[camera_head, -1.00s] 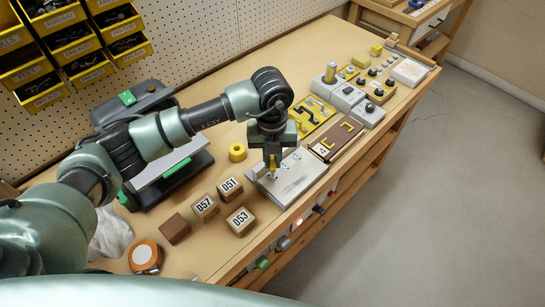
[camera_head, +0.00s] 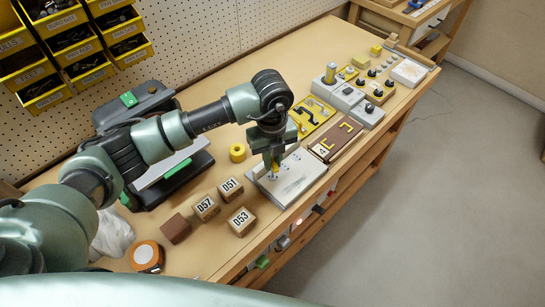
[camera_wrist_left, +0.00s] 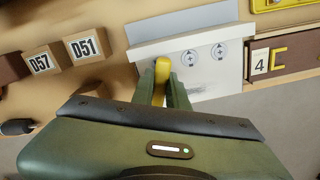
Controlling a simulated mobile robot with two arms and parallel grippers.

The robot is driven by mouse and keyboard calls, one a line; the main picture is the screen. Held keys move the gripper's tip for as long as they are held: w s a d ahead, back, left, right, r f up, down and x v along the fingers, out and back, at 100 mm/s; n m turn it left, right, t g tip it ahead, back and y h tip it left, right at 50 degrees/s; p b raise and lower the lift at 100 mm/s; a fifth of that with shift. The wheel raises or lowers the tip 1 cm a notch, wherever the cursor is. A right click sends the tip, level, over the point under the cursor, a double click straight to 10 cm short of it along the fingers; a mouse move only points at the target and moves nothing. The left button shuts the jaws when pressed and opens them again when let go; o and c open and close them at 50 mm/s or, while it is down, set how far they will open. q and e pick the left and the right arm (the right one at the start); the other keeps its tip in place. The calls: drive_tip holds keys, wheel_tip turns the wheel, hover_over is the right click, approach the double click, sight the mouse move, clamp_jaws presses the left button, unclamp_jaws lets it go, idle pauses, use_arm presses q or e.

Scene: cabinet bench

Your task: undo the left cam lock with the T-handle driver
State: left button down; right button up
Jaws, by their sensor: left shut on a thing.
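My left gripper (camera_head: 274,161) points down over the light grey plate (camera_head: 302,184) on the bench. It is shut on the yellow T-handle driver (camera_head: 276,169), which shows between the fingers. In the left wrist view the driver's yellow handle (camera_wrist_left: 162,70) stands over the left part of the plate (camera_wrist_left: 205,78). Two round cam locks with cross marks, a middle one (camera_wrist_left: 188,56) and a right one (camera_wrist_left: 219,51), lie uncovered beside it. The left cam lock and the driver's tip are hidden, so I cannot tell whether they are engaged. My right gripper is not in view.
Wooden blocks D51 (camera_head: 230,189), D57 (camera_head: 206,208) and D53 (camera_head: 241,222) stand left of the plate. A brown board marked 4 (camera_head: 335,140) sits close on the right. The bench's front edge is near the plate.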

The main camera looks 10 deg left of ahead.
use_arm(q)
drive_tip(key=shift+n, duration=0.6)
idle(0.4)
drive_tip(key=n+p, duration=0.1)
drive_tip(key=n, duration=0.2)
drive_tip(key=shift+n+p, duration=0.3)
drive_tip(key=shift+n, duration=0.6)
